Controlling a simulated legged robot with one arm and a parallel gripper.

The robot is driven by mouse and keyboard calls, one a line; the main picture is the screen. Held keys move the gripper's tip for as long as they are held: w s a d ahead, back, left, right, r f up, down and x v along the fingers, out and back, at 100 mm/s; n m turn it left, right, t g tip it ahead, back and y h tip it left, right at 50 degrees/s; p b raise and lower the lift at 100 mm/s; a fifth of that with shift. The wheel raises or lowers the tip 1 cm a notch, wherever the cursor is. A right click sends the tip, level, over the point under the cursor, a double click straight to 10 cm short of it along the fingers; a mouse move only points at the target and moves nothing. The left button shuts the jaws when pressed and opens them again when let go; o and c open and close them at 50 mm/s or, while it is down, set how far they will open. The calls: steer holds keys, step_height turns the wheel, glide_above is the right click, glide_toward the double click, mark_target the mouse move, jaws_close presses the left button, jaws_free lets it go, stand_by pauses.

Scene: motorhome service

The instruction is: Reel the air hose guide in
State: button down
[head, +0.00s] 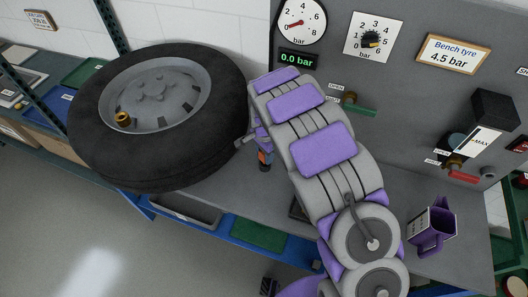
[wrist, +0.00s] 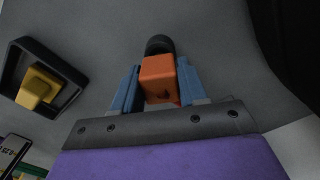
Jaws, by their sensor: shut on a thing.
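My gripper (wrist: 158,80) is shut on an orange block in the wrist view, with one blue finger on each side. I take this orange block (wrist: 160,77) to be the air hose guide; a dark rounded part shows just behind it. In the head view my gripper (head: 263,157) is at the right side of the big tyre, low over the bench, and a little orange (head: 264,158) shows at its end. My arm covers much of the area around it. No length of hose can be made out.
The tyre (head: 95,130) on its grey wheel fills the left. A panel holds a gauge (head: 301,23), a 0.0 bar display (head: 298,60), a dial (head: 371,40), a green-handled valve (head: 358,108) and a red-handled valve (head: 462,175). A purple holder (head: 432,230) stands right. The wrist view shows a yellow block (wrist: 40,88) in a dark frame.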

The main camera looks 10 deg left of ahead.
steer(key=shift+f, duration=0.6)
steer(key=shift+f, duration=0.35)
steer(key=shift+f, duration=0.25)
steer(key=c, duration=0.5)
jaws_free()
steer(key=shift+r+p, duration=0.95)
steer(key=shift+r, duration=7.65)
